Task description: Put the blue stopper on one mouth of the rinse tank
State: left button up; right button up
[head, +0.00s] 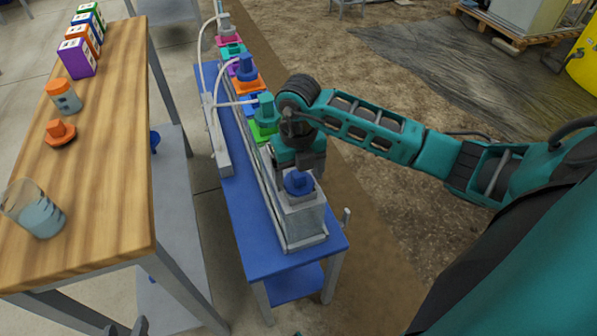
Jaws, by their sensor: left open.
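The blue stopper (298,182) is at the top of a grey box-shaped tank (300,222), apparently the rinse tank, at the near end of the blue bench. Whether it is seated in a mouth or just above it cannot be told. My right gripper (299,170) points down directly over the stopper, with its fingers near its top; whether they grip it is unclear. The tank's other mouths are not clearly visible. My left gripper (126,327) shows only its dark fingertips at the bottom edge, open and away from the tank.
The blue bench (245,205) carries a row of coloured blocks with stoppers, including a teal one (265,108), and white hoses. The wooden table (110,170) at left holds a beaker (38,212), an orange stopper (60,132), an orange-lidded jar (64,97) and several coloured boxes.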

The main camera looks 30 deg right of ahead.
pick_arm(q)
jog(key=shift+s+f, duration=0.2)
pick_arm(e)
jog(key=shift+o, duration=1.4)
pick_arm(q)
jog(key=shift+s+a+r+p, duration=0.3)
jog(key=shift+a+p, duration=0.25)
jog(key=shift+p, duration=0.55)
pick_arm(e)
notch_tip(320, 180, up, 13)
pick_arm(q)
jog(key=shift+w+r, duration=0.1)
jog(key=shift+r, duration=0.05)
pick_arm(e)
jog(key=shift+f, duration=0.1)
